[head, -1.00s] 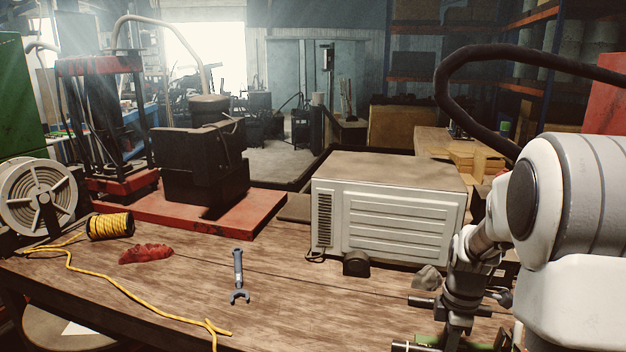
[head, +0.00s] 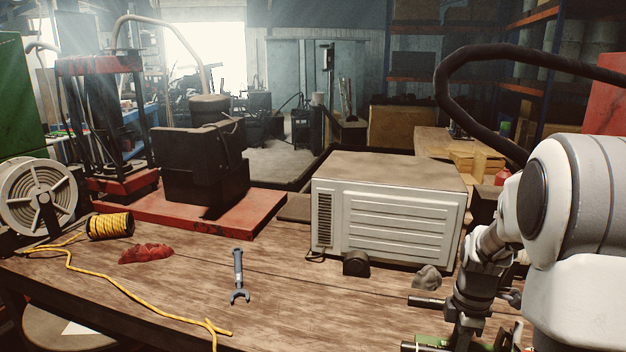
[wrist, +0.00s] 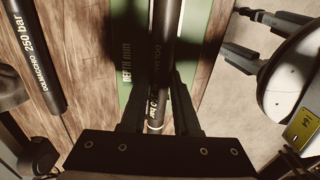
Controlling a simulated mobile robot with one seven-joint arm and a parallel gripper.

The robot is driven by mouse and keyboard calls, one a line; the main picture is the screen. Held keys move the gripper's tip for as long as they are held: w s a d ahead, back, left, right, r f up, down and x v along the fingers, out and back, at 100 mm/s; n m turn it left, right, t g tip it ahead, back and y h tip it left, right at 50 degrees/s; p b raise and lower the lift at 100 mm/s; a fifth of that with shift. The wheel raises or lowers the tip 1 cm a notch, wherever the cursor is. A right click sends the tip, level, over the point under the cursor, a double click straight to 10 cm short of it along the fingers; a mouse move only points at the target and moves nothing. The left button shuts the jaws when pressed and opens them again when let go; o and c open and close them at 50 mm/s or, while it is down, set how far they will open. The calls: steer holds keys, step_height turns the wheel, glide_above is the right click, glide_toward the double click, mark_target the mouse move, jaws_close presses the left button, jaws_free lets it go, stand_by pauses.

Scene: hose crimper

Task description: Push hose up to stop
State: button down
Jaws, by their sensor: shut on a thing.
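A black hose (wrist: 164,40) with pale print runs up the wrist view, over a green strip (wrist: 125,75). My gripper (wrist: 160,82) is shut on this hose, with one dark finger on each side. One dark end of the held hose shows at the bottom edge beside the green strip (head: 433,341). I cannot make out a stop in either view, nor any contact with one.
A second black hose (wrist: 35,52), marked 250 bar, lies on the wood to the left. On the bench (head: 330,310) are a wrench (head: 238,275), a red rag (head: 146,253), a yellow rope spool (head: 109,226) and a white metal box (head: 395,222). The bench's front middle is mostly clear.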

steer(key=shift+s+d, duration=0.2)
steer(key=shift+d, duration=0.5)
steer(key=shift+s+d, duration=0.15)
steer(key=shift+d, duration=0.55)
jaws_free()
stand_by(0.5)
steer(key=shift+r, duration=0.1)
steer(key=shift+r+p, duration=3.35)
steer(key=shift+r, duration=1.1)
